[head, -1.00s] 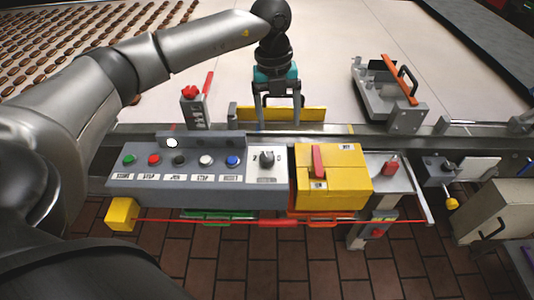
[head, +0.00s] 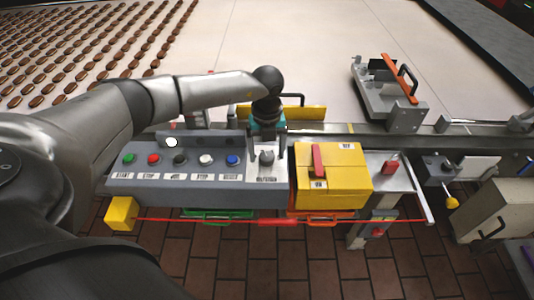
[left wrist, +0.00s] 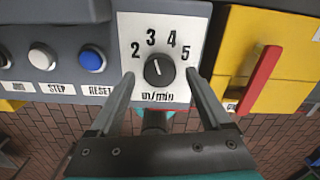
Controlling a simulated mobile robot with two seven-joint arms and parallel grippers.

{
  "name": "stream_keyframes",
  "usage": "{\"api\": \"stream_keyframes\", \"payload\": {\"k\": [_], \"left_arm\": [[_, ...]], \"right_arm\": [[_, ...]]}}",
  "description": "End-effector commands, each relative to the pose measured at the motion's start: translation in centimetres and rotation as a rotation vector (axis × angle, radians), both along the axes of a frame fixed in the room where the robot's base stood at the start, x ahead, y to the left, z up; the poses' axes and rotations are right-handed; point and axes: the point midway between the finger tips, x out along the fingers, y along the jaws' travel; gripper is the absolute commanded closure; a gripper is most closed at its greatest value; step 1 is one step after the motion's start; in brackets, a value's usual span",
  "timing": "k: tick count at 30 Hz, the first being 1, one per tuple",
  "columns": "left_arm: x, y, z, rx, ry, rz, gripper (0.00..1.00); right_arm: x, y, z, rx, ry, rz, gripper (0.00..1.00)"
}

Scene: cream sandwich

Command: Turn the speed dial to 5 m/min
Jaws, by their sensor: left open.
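The speed dial (head: 267,158) is a dark round knob on a white plate at the right end of the grey control panel. In the left wrist view the dial (left wrist: 159,71) has the numbers 2, 3, 4 and 5 around it and "m/min" below. Its small light mark seems to point up and slightly left, near 3; the exact setting is hard to read. My left gripper (left wrist: 160,76) is open, with one finger on each side of the dial and visible gaps to the knob. In the head view the left gripper (head: 267,154) is over the dial.
Several push buttons, including a blue one (head: 232,160), line the panel left of the dial. A yellow box (head: 345,180) with a red handle (head: 318,160) stands close on the right. A red cord (head: 200,221) runs below. The conveyor (head: 300,50) lies behind.

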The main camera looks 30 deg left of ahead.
Motion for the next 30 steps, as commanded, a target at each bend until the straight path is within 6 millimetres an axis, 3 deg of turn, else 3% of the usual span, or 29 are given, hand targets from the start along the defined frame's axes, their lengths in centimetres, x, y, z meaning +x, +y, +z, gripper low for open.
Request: {"api": "stream_keyframes", "payload": {"k": [12, 30], "left_arm": [[-0.04, -0.03, -0.90, 0.001, 0.001, -0.001, 0.20], [-0.02, -0.01, -0.83, 0.000, 0.000, -0.001, 0.87]], "right_arm": [[-0.01, 0.00, -0.05, 0.000, 0.000, 0.000, 0.50], [-0.01, 0.00, -0.05, 0.000, 0.000, 0.000, 0.50]]}}
